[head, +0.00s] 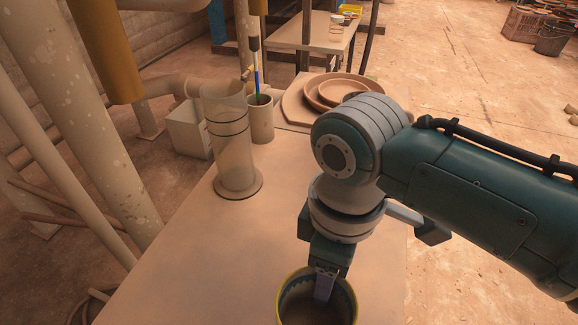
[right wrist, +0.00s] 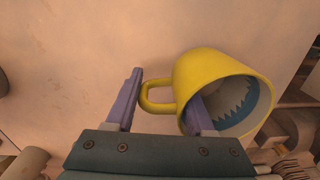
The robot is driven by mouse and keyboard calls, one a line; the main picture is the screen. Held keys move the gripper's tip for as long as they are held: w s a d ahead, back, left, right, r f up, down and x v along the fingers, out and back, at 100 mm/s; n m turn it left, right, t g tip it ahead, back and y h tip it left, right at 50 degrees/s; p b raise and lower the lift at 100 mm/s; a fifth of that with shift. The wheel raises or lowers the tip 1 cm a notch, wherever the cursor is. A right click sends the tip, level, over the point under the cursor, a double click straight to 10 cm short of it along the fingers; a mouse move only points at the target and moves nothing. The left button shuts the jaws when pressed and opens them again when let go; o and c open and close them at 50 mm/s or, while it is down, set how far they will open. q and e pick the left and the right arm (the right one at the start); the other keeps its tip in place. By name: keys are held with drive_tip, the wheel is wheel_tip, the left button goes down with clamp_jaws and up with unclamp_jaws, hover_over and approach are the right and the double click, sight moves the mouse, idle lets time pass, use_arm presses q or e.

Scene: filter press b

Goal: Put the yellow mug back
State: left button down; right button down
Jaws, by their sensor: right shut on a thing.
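The yellow mug (head: 297,303) is at the bottom edge of the head view, near the right edge of the tabletop, its opening facing up and its lower part cut off. My right gripper (head: 326,284) comes down on it. In the right wrist view the mug (right wrist: 207,68) has a blue-grey inside with a dark jagged pattern. My right gripper (right wrist: 164,90) has one finger inside the mug and the other outside, beyond the handle, with the wall and handle between them. I cannot tell whether the mug touches the table. My left gripper is out of view.
The table (head: 185,240) is clear at front left. Towards its far end stand a clear cylinder (head: 233,150), a beige cup (head: 261,122) holding a brush, and stacked brown dishes (head: 322,92) on a board. Pipes (head: 88,130) run along the left.

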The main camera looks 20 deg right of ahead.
drive_tip(key=shift+f, duration=0.15)
drive_tip(key=shift+f, duration=0.1)
drive_tip(key=shift+f, duration=0.15)
drive_tip(key=shift+c, duration=1.3)
unclamp_jaws()
